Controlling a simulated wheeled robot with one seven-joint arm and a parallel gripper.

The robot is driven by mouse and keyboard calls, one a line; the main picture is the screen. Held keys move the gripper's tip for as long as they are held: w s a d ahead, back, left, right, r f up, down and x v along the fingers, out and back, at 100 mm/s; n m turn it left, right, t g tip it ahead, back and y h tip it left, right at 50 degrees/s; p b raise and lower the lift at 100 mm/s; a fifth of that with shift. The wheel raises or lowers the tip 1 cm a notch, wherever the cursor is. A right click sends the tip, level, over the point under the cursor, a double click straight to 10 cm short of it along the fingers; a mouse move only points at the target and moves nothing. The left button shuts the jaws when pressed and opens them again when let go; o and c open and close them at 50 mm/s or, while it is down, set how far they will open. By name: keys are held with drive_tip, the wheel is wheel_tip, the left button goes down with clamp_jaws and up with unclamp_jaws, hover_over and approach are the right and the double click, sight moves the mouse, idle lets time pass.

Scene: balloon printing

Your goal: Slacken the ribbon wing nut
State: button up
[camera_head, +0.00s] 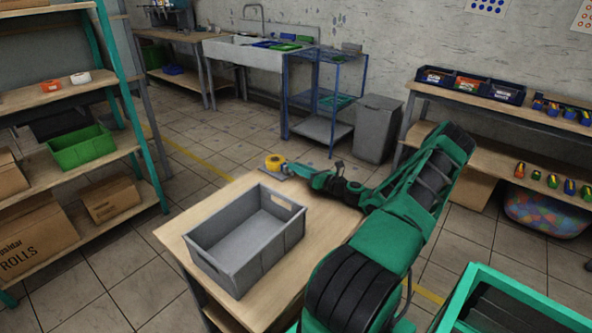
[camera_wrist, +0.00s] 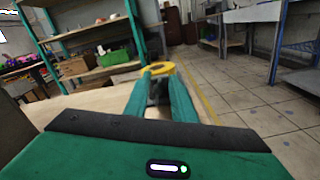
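A yellow ring-shaped spool (camera_head: 275,161) stands at the far corner of the wooden table. It also shows in the wrist view (camera_wrist: 158,68), just beyond my fingertips. My gripper (camera_head: 290,170) reaches low over the table toward the spool. In the wrist view its two green fingers (camera_wrist: 158,80) stand apart, with a gap between the tips. Something small and grey shows in the gap, too small to make out. I cannot pick out the wing nut in either view. I cannot tell whether the fingertips touch the spool or its holder.
A grey open crate (camera_head: 205,262), empty, sits on the near part of the table (camera_head: 180,218), left of my arm. A teal-framed shelf (camera_head: 105,90) stands at the left. A grey bin (camera_head: 377,130) and a blue rack (camera_head: 318,130) stand behind. Tiled floor lies open between.

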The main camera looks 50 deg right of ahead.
clamp_jaws()
drive_tip(key=shift+n, duration=0.3)
drive_tip(key=n, duration=0.3)
drive_tip(key=shift+a, duration=0.35)
drive_tip(key=shift+s+a+n, duration=0.1)
drive_tip(key=shift+a+n, duration=0.1)
drive_tip(key=shift+n, duration=0.85)
drive_tip(key=shift+a+n, duration=0.15)
drive_tip(key=shift+n, duration=0.9)
unclamp_jaws()
drive_tip(key=shift+s, duration=0.1)
